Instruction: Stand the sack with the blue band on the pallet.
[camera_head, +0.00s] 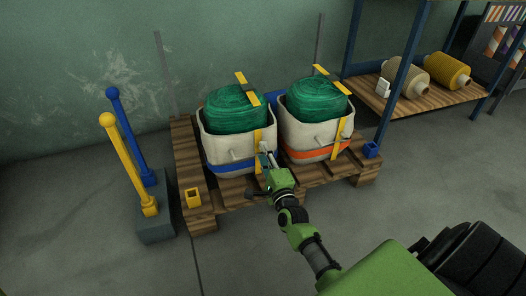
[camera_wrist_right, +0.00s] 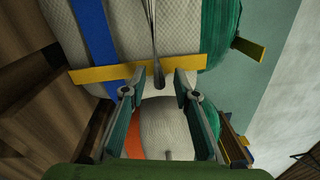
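The sack with the blue band (camera_head: 225,151) stands upright on the left part of the wooden pallet (camera_head: 232,197), with a green netting roll (camera_head: 234,112) in its top. Its blue band (camera_wrist_right: 97,40) and a yellow strap (camera_wrist_right: 105,74) show close up in the right wrist view. My right gripper (camera_head: 265,163) is at this sack's front right side. In the wrist view its fingers (camera_wrist_right: 154,86) are apart, with the end of a thin grey handle (camera_wrist_right: 157,70) showing between the tips. I cannot tell whether they touch it. My left gripper is out of view.
A second sack with an orange band (camera_head: 312,135) stands close on the right. Blue and yellow posts (camera_head: 130,135) stand left of the pallet. A shelf (camera_head: 437,98) with yarn spools is at the back right. The front floor is clear.

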